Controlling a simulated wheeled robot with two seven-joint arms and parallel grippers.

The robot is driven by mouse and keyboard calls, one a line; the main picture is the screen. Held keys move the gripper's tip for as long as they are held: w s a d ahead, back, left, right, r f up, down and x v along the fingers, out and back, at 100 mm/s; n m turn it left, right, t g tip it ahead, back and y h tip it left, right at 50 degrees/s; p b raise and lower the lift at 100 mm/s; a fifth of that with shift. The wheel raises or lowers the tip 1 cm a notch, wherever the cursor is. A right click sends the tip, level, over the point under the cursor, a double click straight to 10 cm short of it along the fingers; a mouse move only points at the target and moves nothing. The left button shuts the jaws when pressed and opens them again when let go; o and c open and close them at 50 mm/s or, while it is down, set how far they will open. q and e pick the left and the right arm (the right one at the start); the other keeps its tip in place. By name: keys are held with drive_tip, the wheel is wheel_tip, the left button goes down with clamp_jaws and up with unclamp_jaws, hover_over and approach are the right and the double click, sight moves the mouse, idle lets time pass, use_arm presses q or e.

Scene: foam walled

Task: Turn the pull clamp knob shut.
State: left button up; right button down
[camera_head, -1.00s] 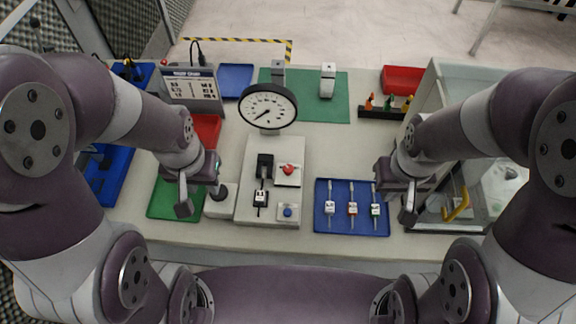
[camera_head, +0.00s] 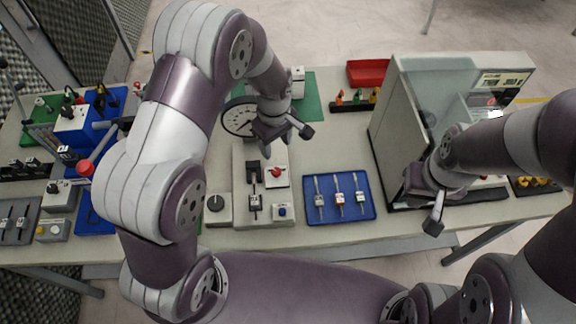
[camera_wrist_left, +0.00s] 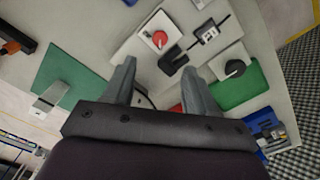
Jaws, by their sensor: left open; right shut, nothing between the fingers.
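A black knob (camera_head: 215,203) sits on a small pale box left of the pale panel (camera_head: 240,182); it also shows in the left wrist view (camera_wrist_left: 235,68). The panel carries a red knob (camera_head: 277,173), a black slider block and a blue button (camera_head: 282,211). In the left wrist view the red knob (camera_wrist_left: 160,39) is beyond the fingers. The frames do not say which knob is the clamp's. My left gripper (camera_head: 287,138) is open and empty above the panel's far end. My right gripper (camera_head: 433,222) is shut and empty near the glass-fronted cabinet, far from the knobs.
A blue tray (camera_head: 313,213) with several small tools lies right of the panel. The glass-fronted cabinet (camera_head: 400,120) stands further right. A round gauge (camera_head: 238,119) is partly hidden behind my left arm. Crowded blocks and boxes fill the left side.

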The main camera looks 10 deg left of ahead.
sight(277, 171)
use_arm(q)
drive_tip(key=shift+n, duration=0.3)
wheel_tip(277, 171, down, 13)
drive_tip(key=p, duration=0.3)
drive_tip(key=shift+r+p, duration=0.15)
drive_tip(key=shift+p, duration=0.25)
clamp_jaws()
drive_tip(key=c, duration=1.1)
unclamp_jaws()
